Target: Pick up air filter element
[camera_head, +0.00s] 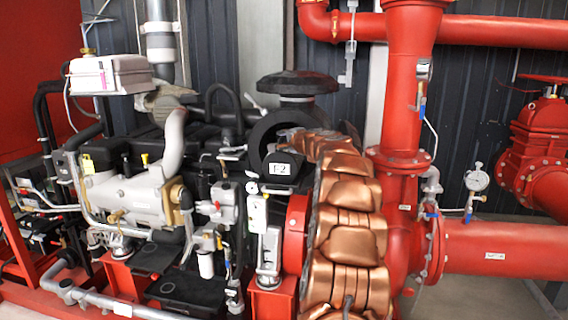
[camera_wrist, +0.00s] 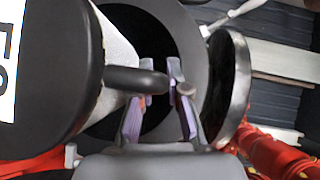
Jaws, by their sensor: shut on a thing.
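The air filter element shows in the wrist view as a black end cap (camera_wrist: 60,95) with a white label, a pale body (camera_wrist: 117,48) behind it and a dark bar-like handle (camera_wrist: 135,80). Its pale side is exposed in front of the dark round opening of a grey housing (camera_wrist: 192,25). My gripper (camera_wrist: 162,95) is shut on the handle, with purple-padded fingers. In the head view the black labelled cap (camera_head: 282,170) stands at the black round housing (camera_head: 262,130). My gripper cannot be made out there.
A round dark cover with a metal rim (camera_wrist: 240,85) stands close right of my gripper. Red pipes (camera_head: 405,90) rise on the right. The engine's grey and black parts (camera_head: 130,195) crowd the left.

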